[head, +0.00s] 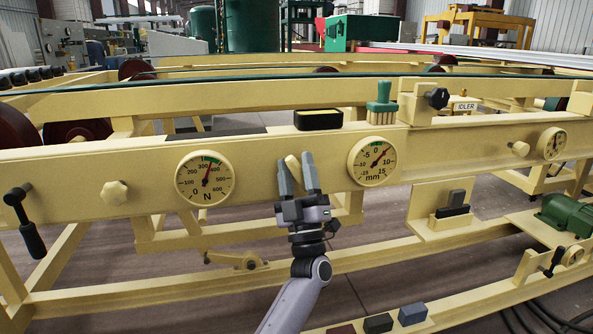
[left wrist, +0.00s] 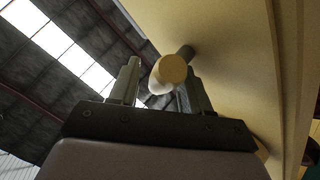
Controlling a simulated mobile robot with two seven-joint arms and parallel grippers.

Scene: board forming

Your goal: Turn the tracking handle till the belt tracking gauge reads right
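The belt tracking gauge (head: 373,161), a round cream dial marked mm, sits on the beam right of my left gripper. Its red needle points up and right, to the right of the green band near 0. My left gripper (head: 298,173) is open, in front of the beam between the two dials. A cream peg-like handle (head: 293,167) shows between its fingers, probably the tracking handle. In the left wrist view the handle's round end (left wrist: 173,68) lies between the fingertips, with a gap at the left finger. Whether the right finger touches it is unclear. My right gripper is out of view.
A second dial marked N (head: 205,178) and a cream knob (head: 114,193) are on the beam to the left. A black hand crank (head: 25,222) hangs further left. A black-and-yellow box (head: 318,120) and a green-handled brush (head: 382,103) stand on top of the beam.

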